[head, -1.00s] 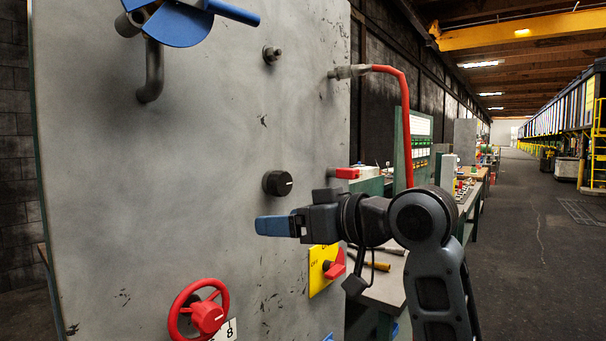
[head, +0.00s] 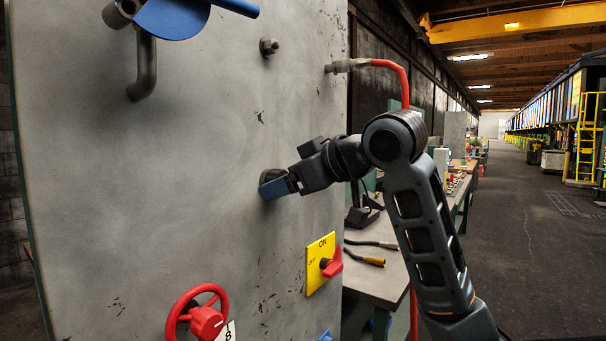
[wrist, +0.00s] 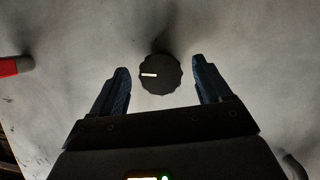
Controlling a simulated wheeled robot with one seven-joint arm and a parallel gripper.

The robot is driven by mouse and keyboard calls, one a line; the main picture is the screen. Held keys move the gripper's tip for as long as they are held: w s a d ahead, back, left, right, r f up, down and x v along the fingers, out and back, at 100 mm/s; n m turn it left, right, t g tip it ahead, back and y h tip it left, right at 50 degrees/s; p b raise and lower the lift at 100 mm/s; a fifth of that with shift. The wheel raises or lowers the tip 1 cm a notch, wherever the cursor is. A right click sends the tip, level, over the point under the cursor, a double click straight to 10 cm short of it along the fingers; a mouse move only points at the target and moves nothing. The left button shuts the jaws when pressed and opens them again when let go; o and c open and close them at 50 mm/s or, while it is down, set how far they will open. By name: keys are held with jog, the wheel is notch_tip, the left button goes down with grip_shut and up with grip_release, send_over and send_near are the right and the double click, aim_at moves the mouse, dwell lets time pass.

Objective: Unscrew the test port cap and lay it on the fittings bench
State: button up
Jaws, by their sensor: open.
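The test port cap, a black scalloped round cap (wrist: 160,75) with a white mark, sits on the upright grey panel. In the wrist view it lies between the tips of my two blue fingers, with a gap on each side. My gripper (head: 275,188) is open and empty at the panel face; in the head view its fingers hide most of the cap. I cannot tell how far the fingertips reach along the cap's depth. A bench with a pale top (head: 376,284) stands to the right of the panel, partly hidden by my arm.
Cable-like tools (head: 368,261) lie on the bench. The aisle at right is open floor.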

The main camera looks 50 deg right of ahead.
jog(key=shift+x, duration=0.8)
jog(key=shift+c, duration=0.2)
jog(key=c, duration=0.9)
jog(key=shift+c, duration=0.2)
